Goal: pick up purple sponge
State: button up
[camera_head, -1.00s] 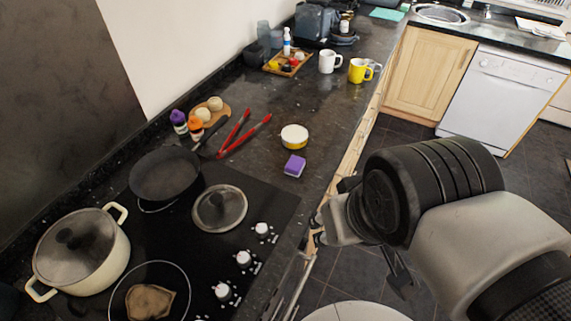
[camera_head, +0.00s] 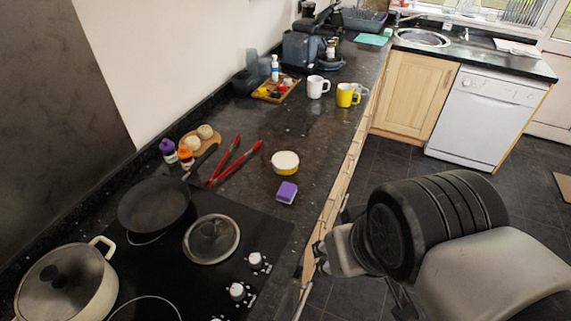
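The purple sponge (camera_head: 287,192) lies on the dark granite counter (camera_head: 262,226), near its front edge. It sits just below a small white and yellow bowl (camera_head: 285,162) and to the right of the hob. My gripper (camera_head: 318,258) is at the counter's front edge, to the lower right of the sponge and apart from it. Its fingers are small and mostly hidden behind my arm, so I cannot tell whether they are open or shut. Nothing visible is held.
Red tongs (camera_head: 236,163) lie left of the bowl. A lidded pot (camera_head: 66,282), a black pan (camera_head: 154,204) and a glass lid (camera_head: 211,239) are on the hob. White (camera_head: 317,87) and yellow (camera_head: 347,95) mugs stand farther back. The counter between mugs and bowl is clear.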

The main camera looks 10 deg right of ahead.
aim_at(286, 194)
jog(key=i+l+u, duration=0.3)
jog(key=i+l, duration=0.15)
jog(key=l, duration=0.2)
jog(key=i+l+u, duration=0.2)
jog(key=l, duration=0.15)
jog(key=i+l+u, duration=0.15)
jog(key=l, duration=0.2)
